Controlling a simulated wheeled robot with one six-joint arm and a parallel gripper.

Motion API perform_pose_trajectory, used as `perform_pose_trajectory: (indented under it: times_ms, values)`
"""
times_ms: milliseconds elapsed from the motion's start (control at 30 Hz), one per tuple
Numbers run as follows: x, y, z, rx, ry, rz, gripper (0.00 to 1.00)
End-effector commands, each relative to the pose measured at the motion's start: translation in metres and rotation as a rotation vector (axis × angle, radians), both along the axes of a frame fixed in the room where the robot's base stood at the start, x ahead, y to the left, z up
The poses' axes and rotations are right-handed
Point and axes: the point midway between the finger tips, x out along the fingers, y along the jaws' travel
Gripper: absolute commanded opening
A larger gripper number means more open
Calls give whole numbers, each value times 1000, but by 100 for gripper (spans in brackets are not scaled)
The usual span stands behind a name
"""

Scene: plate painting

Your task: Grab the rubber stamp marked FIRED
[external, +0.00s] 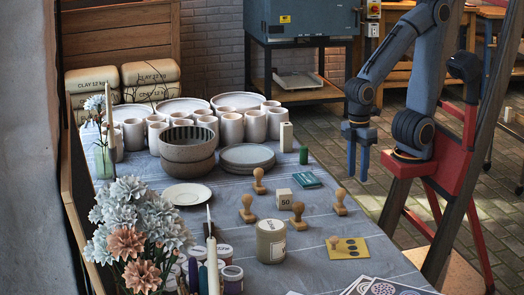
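Several rubber stamps with wooden handles stand upright on the cloth-covered table (222,190): a back stamp (259,181), a left stamp (247,209), a middle stamp (297,215) and a right stamp (340,203). A small wooden knob (334,242) is on a yellow pad (351,249) near the front. No marking is readable on any stamp, so I cannot tell which says FIRED. My gripper (358,176) hangs fingers down over the table's right side, above and behind the right stamp. Its two blue fingers are apart, with nothing visible between them.
A lidded jar (270,241) is in front. Stacked bowls (187,150), plates (247,157) and cups fill the back. Flowers (135,225) and paint jars crowd the front left.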

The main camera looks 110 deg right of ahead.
Motion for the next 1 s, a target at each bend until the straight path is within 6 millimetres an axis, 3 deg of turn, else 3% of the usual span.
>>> perform_pose_trajectory:
  times_ms: [300, 467, 700, 1000]
  values:
    - [1, 0, 1, 1, 0, -3, 46]
    - [18, 12, 20, 18, 12, -91, 46]
    - [85, 60, 70, 84, 74, -462, 46]
    - [177, 123, 99, 158, 187, -967, 46]
